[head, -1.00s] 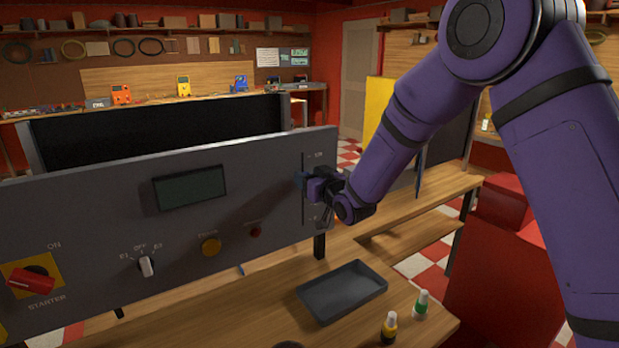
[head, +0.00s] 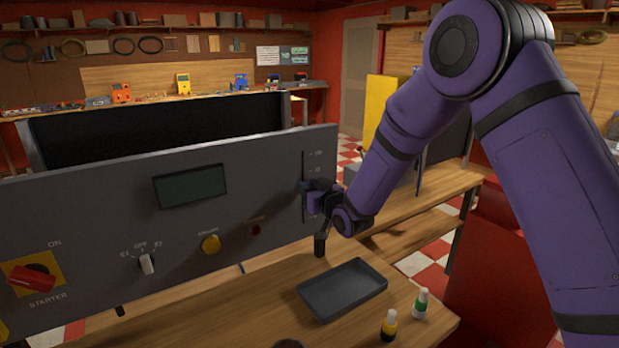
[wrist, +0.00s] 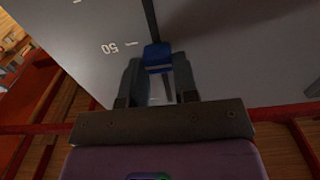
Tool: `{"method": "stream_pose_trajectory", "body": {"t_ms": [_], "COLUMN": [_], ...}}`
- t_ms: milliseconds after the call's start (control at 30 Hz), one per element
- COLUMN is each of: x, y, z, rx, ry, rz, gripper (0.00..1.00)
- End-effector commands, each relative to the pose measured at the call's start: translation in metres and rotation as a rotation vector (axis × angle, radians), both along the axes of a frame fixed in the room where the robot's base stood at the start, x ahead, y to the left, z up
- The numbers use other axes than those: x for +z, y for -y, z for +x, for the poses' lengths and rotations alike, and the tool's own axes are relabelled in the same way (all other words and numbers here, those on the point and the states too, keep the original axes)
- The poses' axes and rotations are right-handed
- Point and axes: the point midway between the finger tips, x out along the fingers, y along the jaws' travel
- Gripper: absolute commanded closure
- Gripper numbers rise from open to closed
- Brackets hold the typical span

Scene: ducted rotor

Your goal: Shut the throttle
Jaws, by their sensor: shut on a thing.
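The throttle is a slider with a blue knob (wrist: 157,54) in a narrow upright slot near the right end of the grey control panel (head: 100,230). In the wrist view my gripper (wrist: 158,66) is shut on the blue knob, with one dark finger on each side. A printed "50" mark shows beside the slot there. In the head view my gripper (head: 308,188) is at the panel face, around the middle of the throttle scale, and largely hides the knob. The slot shows above and below the gripper.
The panel also has a red starter switch (head: 32,279), a small selector (head: 147,264), a yellow button (head: 210,243) and a dark display (head: 190,187). A black tray (head: 343,290) and two small bottles (head: 389,326) (head: 420,303) are on the wooden bench below.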

Motion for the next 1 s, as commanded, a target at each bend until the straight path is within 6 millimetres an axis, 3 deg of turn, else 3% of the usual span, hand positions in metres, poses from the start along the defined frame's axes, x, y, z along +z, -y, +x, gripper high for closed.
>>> {"method": "stream_pose_trajectory", "body": {"t_ms": [33,200,500,1000], "x": [-0.017,-0.058,-0.106,-0.119], "y": [0.001,0.001,0.001,0.001], "z": [0.0,-0.001,0.0,-0.001], "rx": [-0.001,0.0,-0.001,0.0], "ry": [-0.009,-0.009,-0.006,-0.009], "rz": [-0.004,-0.004,-0.003,-0.005], "gripper": [1.0,1.0,1.0,1.0]}}
